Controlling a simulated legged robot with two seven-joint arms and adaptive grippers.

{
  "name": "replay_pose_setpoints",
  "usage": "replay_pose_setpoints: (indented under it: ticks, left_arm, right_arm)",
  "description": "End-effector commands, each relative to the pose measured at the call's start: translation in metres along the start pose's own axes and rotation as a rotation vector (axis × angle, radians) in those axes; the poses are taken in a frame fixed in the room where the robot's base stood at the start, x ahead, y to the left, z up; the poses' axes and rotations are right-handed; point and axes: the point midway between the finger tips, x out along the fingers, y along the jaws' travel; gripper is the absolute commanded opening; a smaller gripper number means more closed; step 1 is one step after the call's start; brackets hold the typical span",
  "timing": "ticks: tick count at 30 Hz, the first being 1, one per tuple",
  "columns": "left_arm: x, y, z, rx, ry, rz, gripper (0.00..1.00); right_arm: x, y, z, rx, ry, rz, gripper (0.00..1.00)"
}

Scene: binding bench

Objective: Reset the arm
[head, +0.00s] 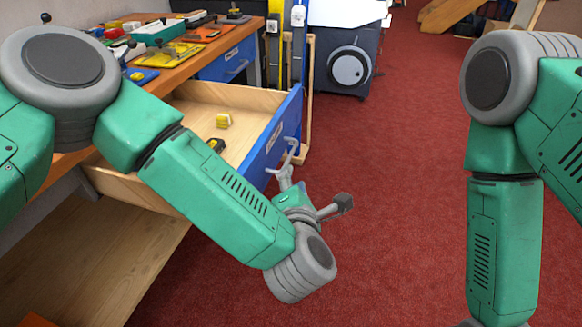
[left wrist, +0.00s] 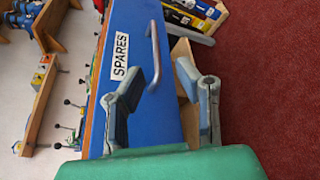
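My left gripper (head: 282,172) is just in front of the blue front (head: 270,150) of a pulled-out wooden drawer. In the left wrist view its two grey fingers (left wrist: 160,85) stand apart with nothing held between them. The drawer's grey bar handle (left wrist: 154,50) and its label SPARES (left wrist: 119,57) show beyond the fingers. The handle looks free of the fingers. My left arm reaches across the drawer in the head view and hides part of it. My right arm hangs down at the right; its gripper is outside the picture.
A yellow part (head: 223,120) and a black-and-yellow item (head: 216,144) lie in the drawer. The wooden bench top (head: 205,55) holds several tools and trays. A dark cabinet (head: 346,62) stands behind. The red floor (head: 410,180) between my arms is clear.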

Motion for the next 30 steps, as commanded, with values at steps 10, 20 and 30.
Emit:
replay_pose_setpoints:
  ticks: [10,20,30]
  left_arm:
    - [-0.022,-0.001,-0.001,-0.001,0.001,-0.001,0.29]
    - [-0.022,-0.001,0.0,0.0,0.001,-0.001,0.29]
    - [-0.049,-0.054,-0.097,0.71,-0.151,-0.352,0.29]
  right_arm:
    - [0.0,-0.001,0.0,0.0,0.0,0.001,0.52]
    - [0.001,0.0,-0.002,0.0,-0.002,0.0,0.52]
    - [-0.027,0.0,-0.003,0.0,-0.002,0.0,0.52]
